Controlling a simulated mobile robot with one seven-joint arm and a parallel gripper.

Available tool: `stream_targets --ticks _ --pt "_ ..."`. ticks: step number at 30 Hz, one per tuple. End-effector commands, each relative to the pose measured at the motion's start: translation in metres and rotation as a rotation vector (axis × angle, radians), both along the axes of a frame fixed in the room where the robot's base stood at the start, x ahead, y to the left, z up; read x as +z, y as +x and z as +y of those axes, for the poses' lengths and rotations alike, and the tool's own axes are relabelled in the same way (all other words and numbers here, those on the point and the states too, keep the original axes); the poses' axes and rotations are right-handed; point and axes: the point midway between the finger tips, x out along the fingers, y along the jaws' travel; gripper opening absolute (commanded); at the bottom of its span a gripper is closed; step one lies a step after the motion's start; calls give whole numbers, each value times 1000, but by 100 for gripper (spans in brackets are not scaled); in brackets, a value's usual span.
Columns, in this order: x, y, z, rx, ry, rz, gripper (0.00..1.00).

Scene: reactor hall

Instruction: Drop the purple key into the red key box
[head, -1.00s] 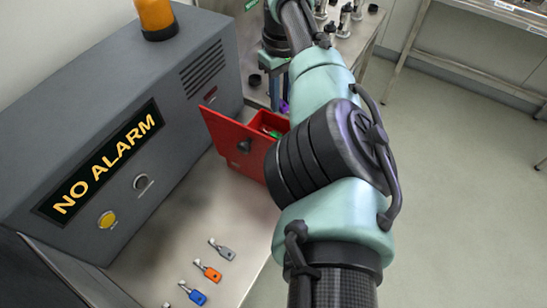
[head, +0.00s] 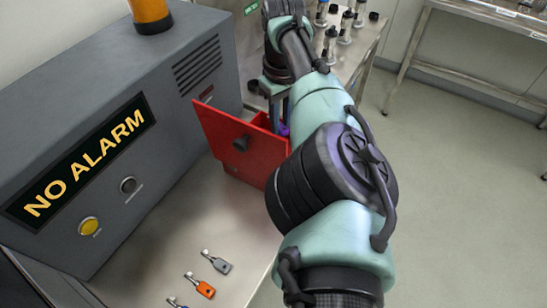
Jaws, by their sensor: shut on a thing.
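The red key box (head: 257,157) stands on the metal bench beside the grey console, with its red door swung open toward the left. My gripper (head: 279,118) is behind the box's open door, partly hidden by my own arm. It is shut on the purple key (head: 283,130), of which only a small purple patch shows at the box's right rear rim. I cannot tell whether the key is over the opening or just beyond it. The inside of the box is mostly hidden by the door and my arm.
The grey console (head: 110,130) with a NO ALARM sign fills the left. Several dark-topped fittings (head: 346,25) stand at the back. Open floor lies right.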

Motion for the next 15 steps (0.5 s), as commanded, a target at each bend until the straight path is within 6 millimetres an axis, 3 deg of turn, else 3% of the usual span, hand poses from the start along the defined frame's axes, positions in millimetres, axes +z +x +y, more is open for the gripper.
stream_targets --ticks 2,3,8,15 --pt "0 0 0 0 0 0 0" --pt "0 0 0 0 0 0 31" --pt "0 0 0 0 0 0 60" --pt "0 0 0 0 0 0 61"
